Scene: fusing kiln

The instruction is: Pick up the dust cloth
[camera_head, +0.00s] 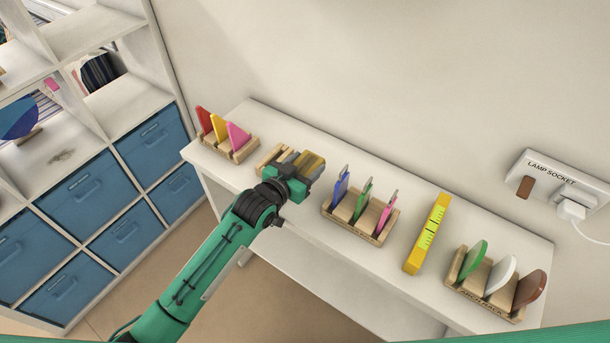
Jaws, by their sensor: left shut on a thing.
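My left gripper (299,165) is over the left half of the white shelf, with its arm coming up from the bottom left. It is shut on a yellow-brown piece that looks like the dust cloth (314,162), mostly hidden by the jaws. A wooden rack (266,157) shows just behind and left of the gripper. I cannot tell whether the cloth is clear of the rack or the shelf. My right gripper is not in view.
The white shelf (409,202) also bears a rack of red, yellow and pink pieces (237,152), a rack of pointed tools (375,235), a yellow level (427,234) and a rack of coloured discs (468,293). A lamp socket (552,176) is on the wall. Blue drawers (75,203) stand left.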

